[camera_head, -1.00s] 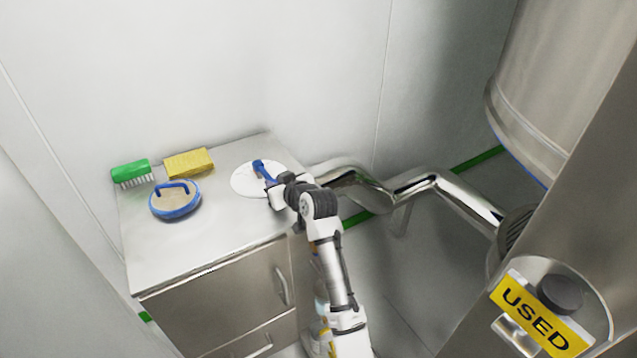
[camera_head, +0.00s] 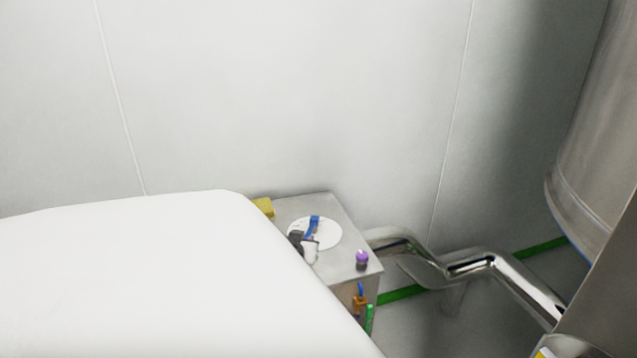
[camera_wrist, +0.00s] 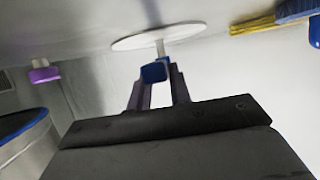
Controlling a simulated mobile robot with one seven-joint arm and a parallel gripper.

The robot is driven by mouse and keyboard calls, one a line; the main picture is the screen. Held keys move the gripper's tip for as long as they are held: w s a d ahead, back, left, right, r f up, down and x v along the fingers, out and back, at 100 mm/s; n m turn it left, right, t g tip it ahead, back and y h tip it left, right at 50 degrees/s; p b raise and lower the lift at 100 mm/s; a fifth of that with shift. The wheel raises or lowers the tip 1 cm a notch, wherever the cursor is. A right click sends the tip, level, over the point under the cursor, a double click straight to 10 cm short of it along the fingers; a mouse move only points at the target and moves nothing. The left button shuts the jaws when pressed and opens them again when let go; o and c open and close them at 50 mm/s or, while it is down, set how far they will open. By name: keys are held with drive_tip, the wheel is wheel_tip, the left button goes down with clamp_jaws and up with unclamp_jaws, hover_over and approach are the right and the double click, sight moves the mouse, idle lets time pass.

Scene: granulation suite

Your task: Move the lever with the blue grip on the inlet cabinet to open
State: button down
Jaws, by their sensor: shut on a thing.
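The lever's blue grip (camera_head: 314,222) shows over a round white plate (camera_head: 328,240) on top of the inlet cabinet (camera_head: 355,262). My gripper (camera_head: 304,243) is at the near left side of that plate. In the wrist view, the blue grip (camera_wrist: 153,73) sits between the fingers of my gripper (camera_wrist: 157,84), which is shut on it. A pale stem joins the lever to the white plate (camera_wrist: 145,39). Any markings on the plate are too small to read. Part of the lever is hidden behind my gripper.
My white arm link covers the lower left of the head view. A purple knob (camera_head: 362,257) stands at the cabinet's front right corner. A yellow sponge (camera_head: 263,206) lies behind on the left. Orange (camera_head: 359,304) and green (camera_head: 369,319) items are at the cabinet's front. A steel pipe (camera_head: 410,252) runs right.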

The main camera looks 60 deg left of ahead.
drive_tip(key=shift+s+a+f+m+t+h+b, duration=0.1)
drive_tip(key=shift+s+a+m+t+h+b, duration=0.8)
drive_tip(key=shift+b, duration=0.35)
drive_tip(key=shift+a+m+h, duration=0.1)
drive_tip(key=shift+m+h, duration=0.2)
drive_tip(key=shift+m, duration=0.1)
drive_tip(key=c, duration=1.3)
unclamp_jaws()
drive_tip(key=shift+a, duration=0.1)
drive_tip(key=shift+b, duration=0.3)
drive_tip(key=b+v, duration=0.2)
drive_tip(key=v, duration=1.2)
drive_tip(key=shift+w+a, duration=0.1)
